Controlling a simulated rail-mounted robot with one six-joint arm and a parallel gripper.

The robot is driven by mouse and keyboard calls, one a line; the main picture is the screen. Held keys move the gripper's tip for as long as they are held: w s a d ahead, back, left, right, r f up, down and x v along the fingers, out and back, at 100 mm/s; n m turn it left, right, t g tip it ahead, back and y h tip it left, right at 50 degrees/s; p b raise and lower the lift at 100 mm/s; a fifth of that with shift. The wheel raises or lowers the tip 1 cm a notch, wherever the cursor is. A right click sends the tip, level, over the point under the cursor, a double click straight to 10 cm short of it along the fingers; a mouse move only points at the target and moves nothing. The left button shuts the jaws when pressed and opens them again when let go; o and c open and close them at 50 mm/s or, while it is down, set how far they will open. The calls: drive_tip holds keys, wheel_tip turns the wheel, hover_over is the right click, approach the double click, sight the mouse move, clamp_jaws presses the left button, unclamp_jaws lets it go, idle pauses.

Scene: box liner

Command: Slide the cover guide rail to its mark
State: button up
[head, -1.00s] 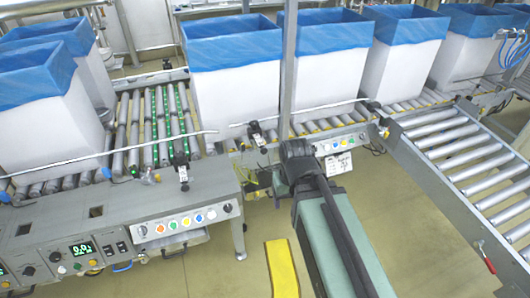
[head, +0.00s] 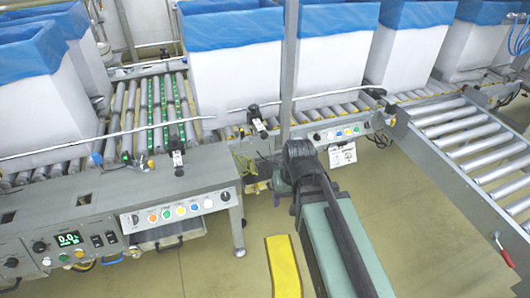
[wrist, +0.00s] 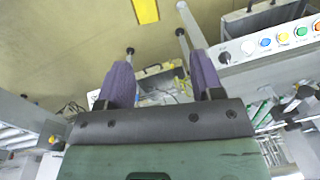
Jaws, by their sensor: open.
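A thin white guide rail (head: 110,138) runs along the front of the left roller conveyor, held by black clamps (head: 177,158). A second thin white rail (head: 315,97) runs along the conveyor to the right. I cannot tell which one is the cover guide rail, and I cannot make out a mark. In the wrist view my gripper (wrist: 163,82) is open, its two purple fingers apart with nothing between them. In the head view my dark arm end is in front of the conveyor, apart from both rails; the fingers cannot be made out there.
Tall white boxes with blue liners (head: 235,75) stand on the rollers. A control panel with coloured buttons (head: 180,208) fronts the left conveyor and shows in the wrist view (wrist: 272,42). A roller ramp (head: 475,145) is at right. A yellow floor strip (head: 283,265) lies on open floor.

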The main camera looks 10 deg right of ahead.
drive_tip(key=w+a+f+n+t+y+b, duration=0.1)
drive_tip(key=w+a+f+t+y+b, duration=0.3)
drive_tip(key=w+f+b, duration=0.55)
drive_tip(key=m+t+h+b, duration=0.2)
drive_tip(key=t+b, duration=0.6)
drive_tip(key=t, duration=0.5)
approach(265, 136)
drive_tip(key=w, duration=0.3)
drive_tip(key=w+a, duration=0.1)
drive_tip(key=w, duration=0.6)
drive_tip(key=shift+w+a+f, duration=0.25)
drive_tip(key=shift+w+a, duration=0.1)
drive_tip(key=shift+w, duration=0.05)
clamp_jaws()
drive_tip(key=shift+s+d, duration=0.15)
drive_tip(key=shift+s, duration=0.75)
drive_tip(key=shift+s+d, duration=0.1)
drive_tip(key=shift+s, duration=0.75)
